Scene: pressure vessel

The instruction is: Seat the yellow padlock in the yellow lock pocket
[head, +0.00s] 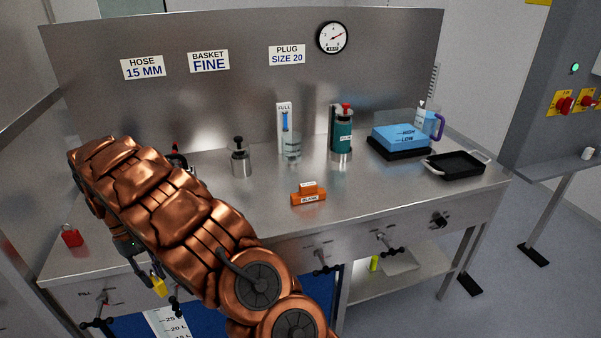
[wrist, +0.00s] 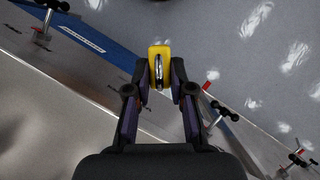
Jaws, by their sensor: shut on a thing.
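In the head view my arm hides most of the gripper. I cannot make out a yellow lock pocket in either view.
A red padlock (head: 71,237) stands on the bench top (head: 255,210) at left. Valve handles stick out of the bench front, one at lower left (head: 97,321) and one near the middle (head: 322,262). An orange block (head: 308,195) sits mid-bench. A black tray (head: 456,164) is at right.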

